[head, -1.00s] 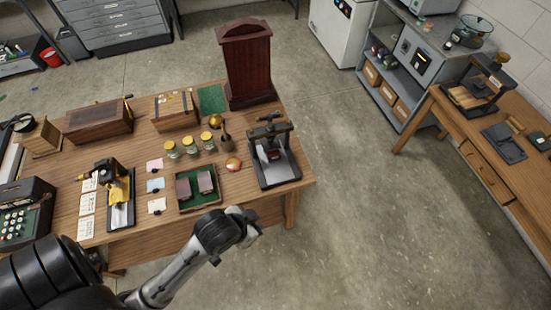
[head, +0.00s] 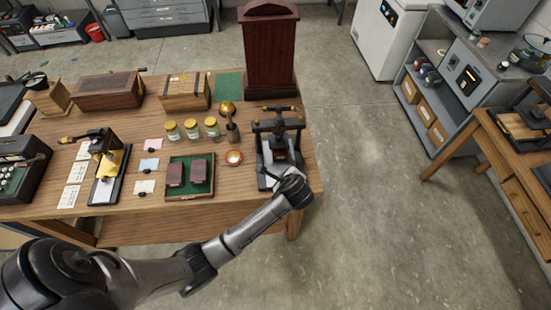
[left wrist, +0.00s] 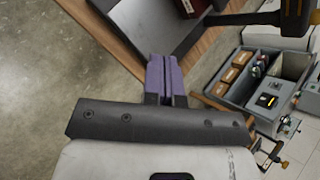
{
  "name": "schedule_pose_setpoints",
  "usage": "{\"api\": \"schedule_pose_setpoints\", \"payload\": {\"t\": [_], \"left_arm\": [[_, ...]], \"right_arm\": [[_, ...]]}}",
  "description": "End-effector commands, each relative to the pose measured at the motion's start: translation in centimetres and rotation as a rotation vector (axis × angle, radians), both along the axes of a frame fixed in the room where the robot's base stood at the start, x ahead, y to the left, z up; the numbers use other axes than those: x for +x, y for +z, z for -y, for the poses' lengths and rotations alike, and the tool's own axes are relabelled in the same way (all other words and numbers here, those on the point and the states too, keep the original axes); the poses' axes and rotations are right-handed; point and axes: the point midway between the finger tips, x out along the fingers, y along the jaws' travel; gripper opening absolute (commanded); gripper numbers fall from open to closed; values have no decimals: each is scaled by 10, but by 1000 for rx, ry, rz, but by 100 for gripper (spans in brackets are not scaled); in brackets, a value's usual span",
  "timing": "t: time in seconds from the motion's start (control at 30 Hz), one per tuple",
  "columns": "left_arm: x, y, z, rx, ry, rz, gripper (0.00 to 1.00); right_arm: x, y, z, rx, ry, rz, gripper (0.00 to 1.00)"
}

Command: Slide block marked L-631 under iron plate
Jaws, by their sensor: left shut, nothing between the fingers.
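A small iron press (head: 279,135) stands at the right front corner of the wooden table; its plate is hard to make out under the dark frame. A dark reddish block (head: 281,156) sits on the press bed below the frame; no marking on it is readable. In the left wrist view the pale bed (left wrist: 150,22) shows at the top. My left gripper (left wrist: 163,62) is shut with its purple fingers together and empty, just off the near edge of the bed. In the head view my left wrist covers the press's front corner. My right gripper is not in view.
A green-lined tray (head: 190,194) with two dark reddish blocks lies left of the press. Open floor lies right of the table.

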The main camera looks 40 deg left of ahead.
Motion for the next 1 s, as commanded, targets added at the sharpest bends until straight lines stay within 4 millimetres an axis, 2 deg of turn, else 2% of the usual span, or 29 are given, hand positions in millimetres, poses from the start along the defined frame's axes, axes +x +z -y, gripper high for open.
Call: {"api": "schedule_pose_setpoints", "payload": {"t": [0.1,0.3,0.57,0.77,1.0], "left_arm": [[1,2,-4,128,-174,-132,0],[2,4,-5,252,-395,-299,0],[4,0,-8,308,-499,-381,0],[14,-19,-24,310,-501,-385,0],[32,-52,-51,307,-500,-384,0]], "right_arm": [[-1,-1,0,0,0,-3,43],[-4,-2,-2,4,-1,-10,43],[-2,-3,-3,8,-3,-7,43],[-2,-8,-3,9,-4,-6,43],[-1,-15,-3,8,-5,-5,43]]}}
